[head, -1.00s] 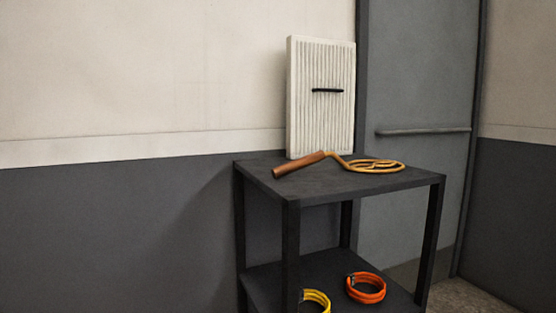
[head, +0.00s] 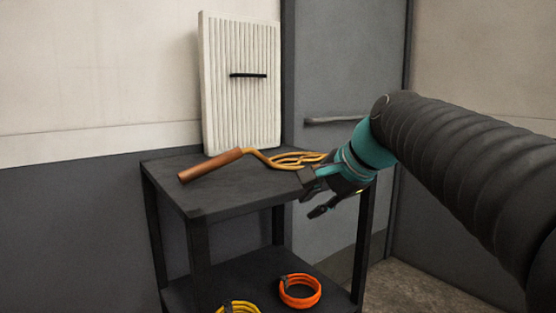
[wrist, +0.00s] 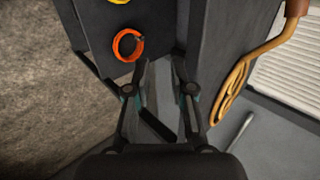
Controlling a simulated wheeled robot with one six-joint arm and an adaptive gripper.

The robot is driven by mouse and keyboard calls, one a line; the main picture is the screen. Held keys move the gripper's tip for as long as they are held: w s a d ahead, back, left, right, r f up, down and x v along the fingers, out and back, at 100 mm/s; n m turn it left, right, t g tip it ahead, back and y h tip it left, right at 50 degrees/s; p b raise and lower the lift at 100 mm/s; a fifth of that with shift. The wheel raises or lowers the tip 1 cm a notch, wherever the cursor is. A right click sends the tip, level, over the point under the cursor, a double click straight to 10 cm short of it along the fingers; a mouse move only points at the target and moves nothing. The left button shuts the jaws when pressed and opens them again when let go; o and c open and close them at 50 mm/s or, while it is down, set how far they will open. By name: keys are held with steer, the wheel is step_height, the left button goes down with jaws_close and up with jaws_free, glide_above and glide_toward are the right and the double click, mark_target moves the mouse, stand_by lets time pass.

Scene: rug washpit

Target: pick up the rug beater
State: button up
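The rug beater (head: 212,164) lies on the top of a dark cart (head: 194,196). Its brown handle points to the front left, and its bent tan shaft leads to a looped head at the right. My gripper (head: 311,195) is open and empty by the cart's right front edge, close to the looped head and partly covering it. In the wrist view my gripper's fingers (wrist: 161,72) are spread, with nothing between them. The beater's loop (wrist: 236,84) is to their right, apart from them, and part of its handle is cut off at the top right.
A white ribbed panel (head: 240,110) with a black bar stands at the back of the cart top. An orange coil (head: 299,291) and a yellow coil (head: 238,307) lie on the lower shelf. A grey door with a bar handle (head: 335,120) is behind.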

mark_target(260, 156)
steer(key=w+a+r+m+y, duration=0.2)
steer(key=w+r+m+y, duration=0.25)
steer(key=w+r, duration=0.65)
steer(key=shift+m+t+h, duration=0.25)
steer(key=shift+t+h, duration=0.05)
steer(key=shift+h, duration=0.05)
steer(key=x, duration=0.8)
steer(key=shift+w+a+r, duration=0.15)
steer(key=shift+a, duration=0.2)
steer(key=shift+d+x, duration=0.2)
steer(key=shift+x, duration=2.4)
steer(key=shift+w, duration=0.15)
jaws_close()
